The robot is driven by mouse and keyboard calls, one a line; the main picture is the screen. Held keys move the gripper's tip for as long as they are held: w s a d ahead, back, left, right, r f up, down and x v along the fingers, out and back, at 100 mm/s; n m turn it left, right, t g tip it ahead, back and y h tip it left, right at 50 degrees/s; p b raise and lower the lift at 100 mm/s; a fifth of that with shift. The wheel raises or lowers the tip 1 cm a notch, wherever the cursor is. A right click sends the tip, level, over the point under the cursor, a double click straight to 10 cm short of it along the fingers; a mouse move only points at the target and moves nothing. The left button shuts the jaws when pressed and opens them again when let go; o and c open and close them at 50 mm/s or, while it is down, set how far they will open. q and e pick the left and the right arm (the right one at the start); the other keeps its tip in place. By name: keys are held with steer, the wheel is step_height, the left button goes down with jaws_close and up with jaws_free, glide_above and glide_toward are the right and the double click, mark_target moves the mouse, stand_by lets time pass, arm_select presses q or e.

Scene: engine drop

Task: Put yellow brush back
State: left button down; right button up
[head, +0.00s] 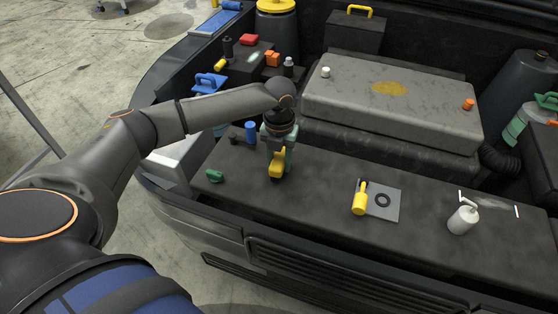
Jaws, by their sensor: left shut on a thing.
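My left gripper (278,150) points down over the dark front ledge, left of centre, and is shut on a yellow thing (277,168). The held thing is small and partly covered by the fingers, so I cannot tell its full shape or whether it touches the ledge. Another yellow-handled tool (360,201) rests on a grey square plate (386,207) beside a dark ring, to the right of the gripper. I cannot make out bristles on either yellow thing. My right gripper is not in view.
A green piece (215,175) and a blue cylinder (250,132) are near the left gripper. The engine cover (390,100) rises behind the ledge. The ledge between gripper and plate is clear.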

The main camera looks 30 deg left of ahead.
arm_select(q)
steer(key=shift+f, duration=0.3)
steer(key=shift+f, duration=0.1)
steer(key=shift+f, duration=0.15)
steer(key=shift+c, duration=2.2)
jaws_free()
